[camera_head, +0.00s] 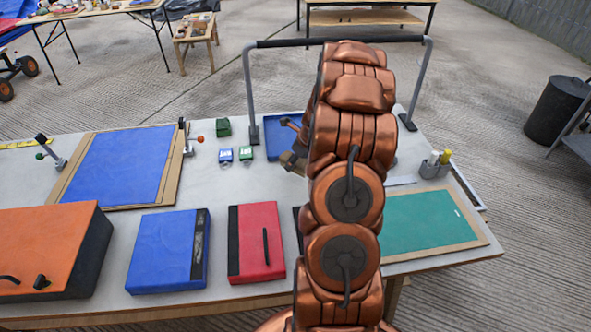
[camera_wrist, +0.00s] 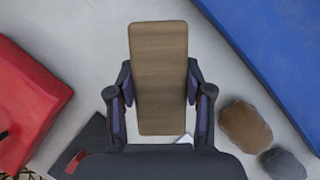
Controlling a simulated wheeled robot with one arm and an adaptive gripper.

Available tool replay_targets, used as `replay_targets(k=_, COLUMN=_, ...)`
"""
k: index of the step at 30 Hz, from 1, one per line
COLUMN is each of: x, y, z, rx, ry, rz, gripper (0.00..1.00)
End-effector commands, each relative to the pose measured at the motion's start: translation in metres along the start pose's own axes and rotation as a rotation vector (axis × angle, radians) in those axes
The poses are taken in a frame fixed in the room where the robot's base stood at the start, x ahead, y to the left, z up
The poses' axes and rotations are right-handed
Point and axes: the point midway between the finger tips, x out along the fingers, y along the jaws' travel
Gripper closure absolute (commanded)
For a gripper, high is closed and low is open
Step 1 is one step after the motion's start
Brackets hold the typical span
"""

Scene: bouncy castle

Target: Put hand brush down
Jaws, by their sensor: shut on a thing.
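The hand brush (camera_wrist: 160,60) shows in the wrist view as a long brown wooden block, seen from its back. My gripper (camera_wrist: 160,88) is shut on it, with one finger against each long side. The brush lies lengthwise along the view, over the pale grey tabletop (camera_wrist: 85,50). I cannot tell whether it touches the table. In the head view my copper arm hides most of the gripper and brush; a dark part of the gripper shows left of the arm (camera_head: 294,161).
The table holds a red case (camera_head: 256,243), a blue case (camera_head: 165,250), an orange box (camera_head: 45,250), a blue tray (camera_head: 284,150) and a green mat (camera_head: 425,222). In the wrist view, a brown stone-like thing (camera_wrist: 245,127) and a grey one (camera_wrist: 284,163) lie right of the brush.

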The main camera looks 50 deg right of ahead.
Motion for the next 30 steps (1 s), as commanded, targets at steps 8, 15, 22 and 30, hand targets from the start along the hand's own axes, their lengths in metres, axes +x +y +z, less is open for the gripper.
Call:
replay_targets(k=8, x=0.021, y=0.001, z=-0.009, rx=-0.001, ry=0.001, rz=0.003, gripper=0.82)
replay_targets(k=15, x=0.04, y=-0.001, z=-0.016, rx=-0.002, ry=-0.001, rz=-0.003, gripper=0.82)
replay_targets(k=22, x=0.04, y=-0.001, z=-0.016, rx=-0.003, ry=-0.001, rz=-0.003, gripper=0.82)
replay_targets(k=30, x=0.042, y=-0.001, z=-0.017, rx=-0.002, ry=0.0, rz=-0.002, gripper=0.34)
